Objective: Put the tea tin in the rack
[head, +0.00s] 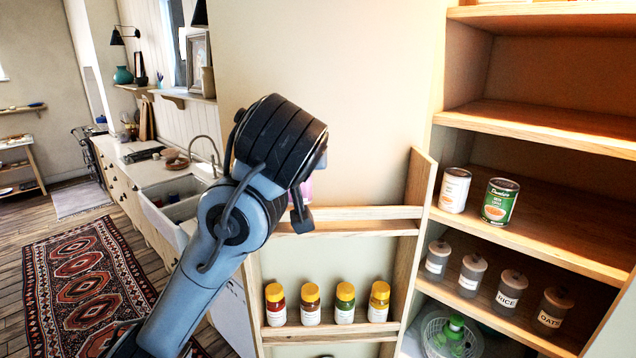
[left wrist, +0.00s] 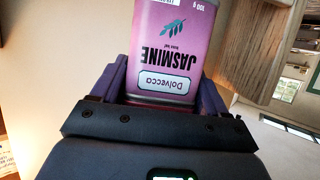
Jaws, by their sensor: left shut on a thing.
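The tea tin (left wrist: 174,40) is pink-purple with a "JASMINE" label, which reads upside down in the left wrist view. My left gripper (left wrist: 160,85) is shut on it, with a finger on each side. In the head view my arm hides most of the gripper (head: 303,205), and only a sliver of the pink tin (head: 307,187) shows. The tin is by the left part of the rack's upper tier. The wooden rack (head: 350,228) is on the pale door. I cannot tell whether the tin touches it. My right gripper is not in view.
The rack's lower tier holds several yellow-capped spice jars (head: 311,304). The visible upper tier right of my gripper looks empty. The cupboard shelves (head: 545,127) at right hold two cans (head: 498,202) and several canisters (head: 510,292). The rack's right side panel (head: 421,190) stands upright.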

